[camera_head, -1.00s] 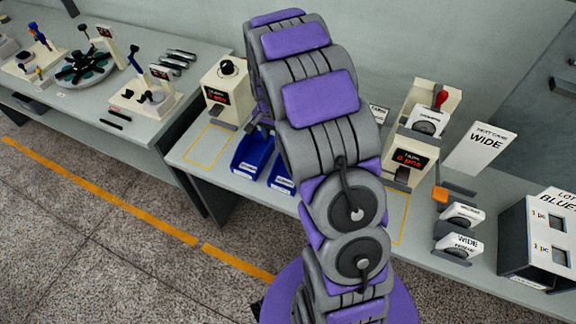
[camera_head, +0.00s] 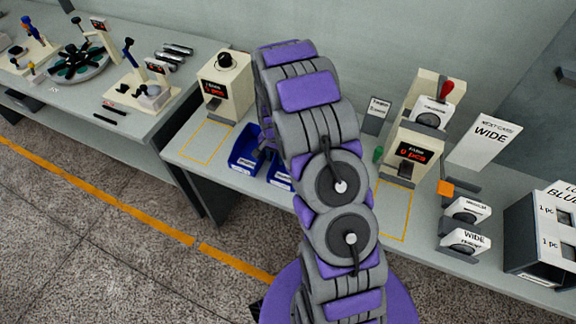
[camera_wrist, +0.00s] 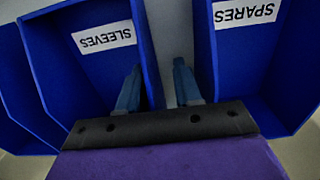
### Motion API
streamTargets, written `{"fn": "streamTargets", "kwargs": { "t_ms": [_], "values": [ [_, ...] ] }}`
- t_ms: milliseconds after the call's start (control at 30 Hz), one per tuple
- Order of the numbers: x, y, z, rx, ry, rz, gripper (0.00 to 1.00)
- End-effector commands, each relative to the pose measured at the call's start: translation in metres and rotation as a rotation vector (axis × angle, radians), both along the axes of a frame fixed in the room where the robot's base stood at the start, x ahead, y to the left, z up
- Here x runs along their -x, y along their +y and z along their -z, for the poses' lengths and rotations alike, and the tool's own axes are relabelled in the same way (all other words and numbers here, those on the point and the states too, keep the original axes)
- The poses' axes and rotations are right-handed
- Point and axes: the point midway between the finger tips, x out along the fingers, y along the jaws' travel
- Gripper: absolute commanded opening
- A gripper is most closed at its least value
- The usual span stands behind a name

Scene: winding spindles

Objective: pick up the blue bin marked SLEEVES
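The blue SLEEVES bin (camera_wrist: 82,72) fills the left of the wrist view, its white label upside down. The blue SPARES bin (camera_wrist: 262,60) is at the right, across a narrow gap. My gripper (camera_wrist: 157,88) is open and empty. Its left finger shows over the inside of the SLEEVES bin near that bin's right wall; its right finger is over the gap. Whether either touches is unclear. In the head view, two blue bins show beside my arm, one at the left (camera_head: 246,150) and one partly hidden (camera_head: 281,176); their labels are too small to read. My gripper is mostly hidden there.
A cream machine (camera_head: 226,86) stands behind the bins. Another cream machine with a red handle (camera_head: 412,150), a WIDE sign (camera_head: 484,142) and a grey box (camera_head: 540,235) are at the right. The yellow-outlined bench area (camera_head: 207,140) left of the bins is clear.

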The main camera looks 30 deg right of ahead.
Motion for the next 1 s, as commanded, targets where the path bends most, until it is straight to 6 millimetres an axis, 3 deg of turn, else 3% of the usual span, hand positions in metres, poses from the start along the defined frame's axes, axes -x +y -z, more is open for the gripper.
{"fn": "streamTargets", "kwargs": {
  "t_ms": [267,633,1000],
  "values": [
    [-0.0004,0.0019,0.0045,0.004,-0.003,0.002,0.34],
    [-0.0003,0.0026,0.0043,0.005,-0.002,0.002,0.0],
    [-0.0003,0.0014,0.0049,0.003,-0.001,0.002,0.0]
  ]
}}
